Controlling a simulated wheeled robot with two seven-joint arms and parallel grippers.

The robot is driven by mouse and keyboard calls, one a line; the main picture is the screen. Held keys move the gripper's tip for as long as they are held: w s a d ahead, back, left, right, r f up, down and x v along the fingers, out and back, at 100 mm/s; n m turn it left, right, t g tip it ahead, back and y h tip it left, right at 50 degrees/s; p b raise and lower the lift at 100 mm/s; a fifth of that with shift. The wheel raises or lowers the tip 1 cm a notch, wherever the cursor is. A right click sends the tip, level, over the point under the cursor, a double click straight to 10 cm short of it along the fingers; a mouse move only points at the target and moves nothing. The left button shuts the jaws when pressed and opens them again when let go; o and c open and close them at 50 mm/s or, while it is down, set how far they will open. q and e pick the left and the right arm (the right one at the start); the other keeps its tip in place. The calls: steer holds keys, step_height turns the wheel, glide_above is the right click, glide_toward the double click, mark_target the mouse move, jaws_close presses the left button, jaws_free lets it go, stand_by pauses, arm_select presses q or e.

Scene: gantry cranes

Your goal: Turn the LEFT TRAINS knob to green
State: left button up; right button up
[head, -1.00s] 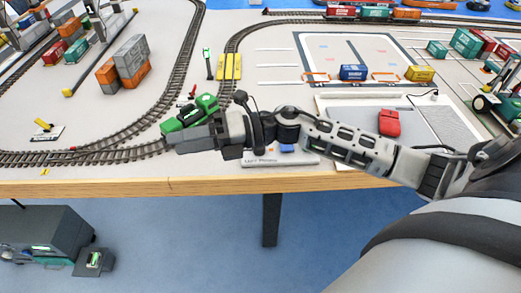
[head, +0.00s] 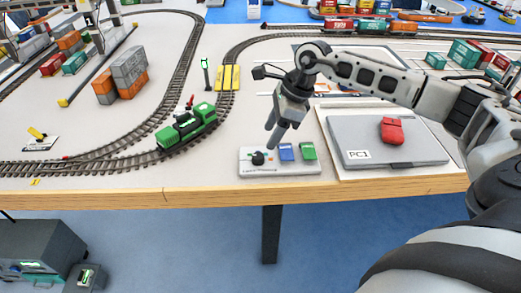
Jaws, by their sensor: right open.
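A white control panel (head: 300,168) lies near the table's front edge. It carries a small black knob (head: 258,158) at its left, then a blue block-like control (head: 287,152) and a green one (head: 308,151). The panel's printing is too small to read surely, and I cannot tell which colour the knob points at. My right gripper (head: 272,145) points down just above and behind the knob. It is open, seen edge-on, and appears apart from the knob. My left gripper is out of view.
A green locomotive (head: 186,127) stands on the curved track left of the panel. A grey laptop-like slab (head: 360,145) marked PC1, with a red object (head: 391,130) on it, lies to the right. A signal post (head: 206,74) and yellow crossing (head: 228,78) stand behind.

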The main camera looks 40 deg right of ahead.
mark_target(258, 155)
steer(key=x, duration=0.7)
steer(key=shift+a+f, duration=0.15)
steer(key=shift+f, duration=0.1)
steer(key=c, duration=1)
